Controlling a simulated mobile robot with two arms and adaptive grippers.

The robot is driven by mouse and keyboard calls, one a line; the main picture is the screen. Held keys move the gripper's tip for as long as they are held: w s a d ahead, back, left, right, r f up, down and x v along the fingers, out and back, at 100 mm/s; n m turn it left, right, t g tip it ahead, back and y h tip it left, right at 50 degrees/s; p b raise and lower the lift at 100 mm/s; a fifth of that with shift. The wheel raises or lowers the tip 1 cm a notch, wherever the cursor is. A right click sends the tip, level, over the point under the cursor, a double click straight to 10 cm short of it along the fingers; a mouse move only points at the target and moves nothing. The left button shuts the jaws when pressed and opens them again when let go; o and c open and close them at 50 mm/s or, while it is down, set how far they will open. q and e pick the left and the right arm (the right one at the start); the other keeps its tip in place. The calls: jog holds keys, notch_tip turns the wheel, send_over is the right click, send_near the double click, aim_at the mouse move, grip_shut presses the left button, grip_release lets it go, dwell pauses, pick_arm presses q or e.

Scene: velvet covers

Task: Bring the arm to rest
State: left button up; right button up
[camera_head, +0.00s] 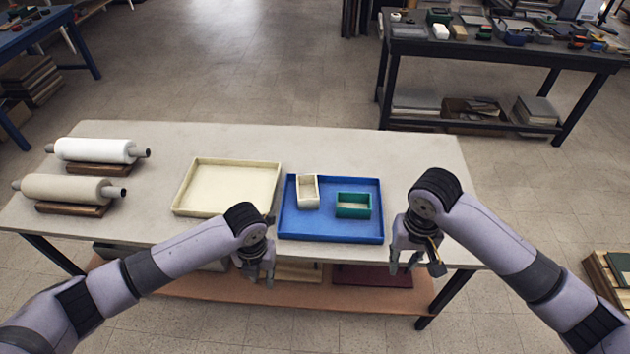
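My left gripper (262,271) hangs pointing down just off the table's near edge, below the gap between the two trays. My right gripper (406,270) points down by the table's right end, to the right of the blue tray (330,229). Its fingers are spread with nothing between them. The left gripper's fingers are small and dark, and I cannot tell how far apart they are. No object shows in it.
On the table (330,145), the blue tray holds a cream box (308,191) and a green box (353,205). An empty cream tray (228,187) lies left of it. Two rolls (95,150) on wooden stands are at far left. Another table (490,50) stands behind.

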jog(key=shift+w+r, duration=0.15)
jog(key=shift+r, duration=0.45)
